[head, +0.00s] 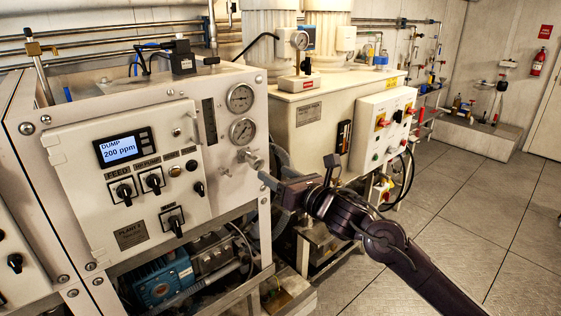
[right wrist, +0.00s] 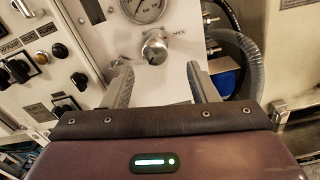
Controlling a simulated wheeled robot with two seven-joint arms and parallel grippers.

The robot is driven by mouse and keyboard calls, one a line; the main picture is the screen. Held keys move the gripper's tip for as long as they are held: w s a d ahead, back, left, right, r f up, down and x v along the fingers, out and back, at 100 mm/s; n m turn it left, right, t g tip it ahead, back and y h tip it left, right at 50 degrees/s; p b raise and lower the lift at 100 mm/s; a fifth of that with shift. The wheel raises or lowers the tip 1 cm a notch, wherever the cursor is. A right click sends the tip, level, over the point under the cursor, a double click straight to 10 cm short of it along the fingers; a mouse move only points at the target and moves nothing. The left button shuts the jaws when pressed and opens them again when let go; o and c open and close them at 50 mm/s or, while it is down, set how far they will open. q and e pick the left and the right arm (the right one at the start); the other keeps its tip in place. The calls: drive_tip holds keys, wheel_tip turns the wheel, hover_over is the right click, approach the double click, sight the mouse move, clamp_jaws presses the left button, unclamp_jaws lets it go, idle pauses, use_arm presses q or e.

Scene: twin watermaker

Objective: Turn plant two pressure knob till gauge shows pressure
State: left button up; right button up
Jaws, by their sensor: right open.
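The pressure knob (head: 252,160) is a round metal knob on the white front panel, below two round gauges. The upper gauge (head: 240,98) and lower gauge (head: 242,130) are too small for a sure needle reading. In the right wrist view the knob (right wrist: 155,47) is just beyond the fingertips, roughly centred between them, with the lower gauge (right wrist: 143,8) cut off above it. My right gripper (head: 272,193) is open and empty, to the right of and slightly below the knob in the head view. It also shows open in the right wrist view (right wrist: 158,76). My left gripper is out of view.
A control panel (head: 120,175) with black switches and a display reading "DUMP 200 ppm" is left of the knob. A grey hose (right wrist: 234,60) runs close to the right finger. A cream tank unit (head: 310,110) stands behind. The floor (head: 470,200) at right is clear.

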sight(259, 166)
drive_tip(key=w+a, duration=0.1)
drive_tip(key=w+a+p, duration=0.1)
drive_tip(key=a, duration=0.1)
drive_tip(key=shift+w+a+r+p, duration=0.35)
drive_tip(key=shift+w+p, duration=0.05)
drive_tip(key=shift+w+a+f+p, duration=0.15)
drive_tip(key=shift+w+a+p, duration=0.15)
drive_tip(key=shift+w, duration=0.4)
drive_tip(key=shift+w+a+f+p, duration=0.15)
drive_tip(key=shift+w+a+p, duration=0.1)
drive_tip(key=shift+w, duration=0.4)
drive_tip(key=shift+a, duration=0.15)
drive_tip(key=c, duration=1)
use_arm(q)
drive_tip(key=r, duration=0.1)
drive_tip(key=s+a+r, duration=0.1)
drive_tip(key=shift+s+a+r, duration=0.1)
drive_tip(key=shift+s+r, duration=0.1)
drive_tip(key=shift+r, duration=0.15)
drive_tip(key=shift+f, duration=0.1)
